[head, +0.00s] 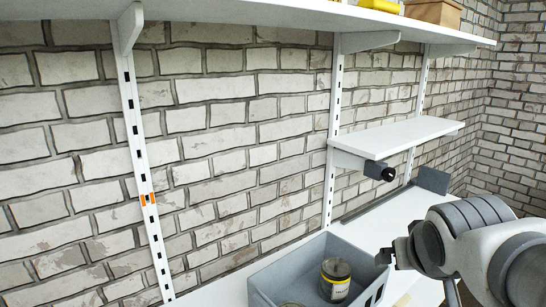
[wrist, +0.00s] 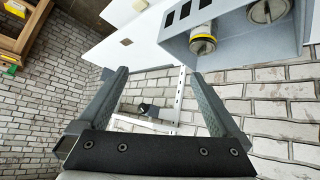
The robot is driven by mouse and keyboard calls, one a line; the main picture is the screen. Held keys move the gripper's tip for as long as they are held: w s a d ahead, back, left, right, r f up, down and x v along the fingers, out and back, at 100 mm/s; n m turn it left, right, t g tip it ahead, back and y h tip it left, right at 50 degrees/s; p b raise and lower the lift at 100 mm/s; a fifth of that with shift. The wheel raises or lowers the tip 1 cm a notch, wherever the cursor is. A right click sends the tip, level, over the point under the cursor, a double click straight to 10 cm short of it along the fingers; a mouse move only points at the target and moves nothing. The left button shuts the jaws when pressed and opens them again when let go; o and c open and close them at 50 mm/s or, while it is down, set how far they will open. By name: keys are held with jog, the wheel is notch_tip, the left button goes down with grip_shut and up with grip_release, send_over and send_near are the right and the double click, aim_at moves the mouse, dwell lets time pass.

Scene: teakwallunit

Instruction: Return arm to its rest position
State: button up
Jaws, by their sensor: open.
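My arm reaches in from the right of the head view, with my gripper (head: 392,254) at its left end, next to the right side of a grey bin. In the wrist view my gripper (wrist: 160,95) shows two dark fingers spread wide apart. Nothing is between them; the wall and shelf show through the gap. The gripper's palm bar fills the bottom of that view.
The grey bin (head: 262,284) on the lower white shelf (head: 385,225) holds a jar (head: 335,279) with a yellow label. A long white shelf (head: 250,14) runs above, before a brick wall.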

jog(key=s+a+f+n+g+y, duration=0.2)
jog(key=s+a+f+g+y, duration=0.1)
jog(key=s+a, duration=0.65)
notch_tip(320, 180, up, 12)
jog(key=d+p, duration=0.2)
jog(key=p, duration=1.1)
jog(key=shift+s+m, duration=0.3)
